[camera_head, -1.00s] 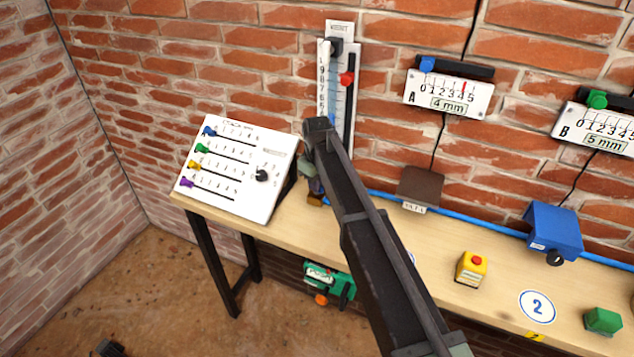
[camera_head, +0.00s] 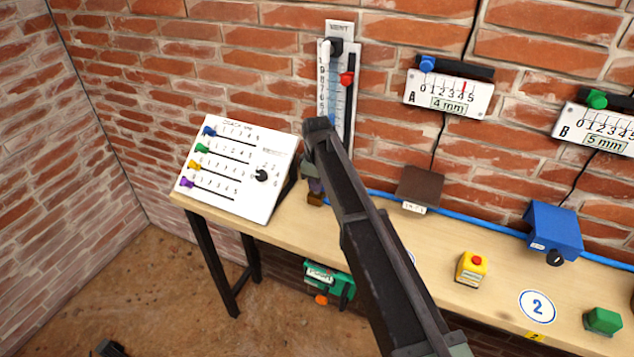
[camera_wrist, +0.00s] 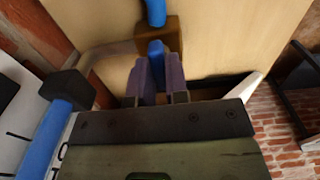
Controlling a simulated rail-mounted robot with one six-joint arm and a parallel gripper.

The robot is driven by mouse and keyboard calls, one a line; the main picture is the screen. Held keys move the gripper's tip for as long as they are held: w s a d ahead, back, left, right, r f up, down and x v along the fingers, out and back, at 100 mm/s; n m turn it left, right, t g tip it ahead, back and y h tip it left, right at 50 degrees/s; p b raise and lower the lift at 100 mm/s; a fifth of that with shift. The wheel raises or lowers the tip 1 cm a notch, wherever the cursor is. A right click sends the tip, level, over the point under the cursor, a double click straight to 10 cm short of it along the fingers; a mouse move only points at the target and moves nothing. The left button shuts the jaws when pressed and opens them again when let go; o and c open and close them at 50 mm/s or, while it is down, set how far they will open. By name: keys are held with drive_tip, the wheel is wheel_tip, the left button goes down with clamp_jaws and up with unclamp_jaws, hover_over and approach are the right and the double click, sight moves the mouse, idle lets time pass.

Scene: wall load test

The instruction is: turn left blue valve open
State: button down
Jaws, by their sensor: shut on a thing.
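My gripper (camera_wrist: 158,80) has purple fingers, shut on the blue valve handle (camera_wrist: 156,50), which shows between them in the wrist view. The handle sits at a brown valve body (camera_wrist: 172,36), with a blue pipe (camera_wrist: 155,12) beyond it. In the wrist view the handle looks roughly in line with that pipe. In the head view my gripper (camera_head: 314,184) is low behind my arm, at the valve body (camera_head: 316,199) near the table's back edge. The handle is hidden there, and its exact angle cannot be told.
A sloped slider panel (camera_head: 235,175) stands close left of my gripper. A tall wall gauge (camera_head: 352,105) rises behind it. A brown box (camera_head: 420,184), a blue box (camera_head: 556,228) and a yellow button box (camera_head: 470,270) are to the right on the wooden table (camera_head: 440,250).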

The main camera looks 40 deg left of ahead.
drive_tip(key=c, duration=1.1)
unclamp_jaws()
wheel_tip(320, 180, up, 11)
drive_tip(key=p, duration=1.1)
drive_tip(key=shift+f, duration=0.1)
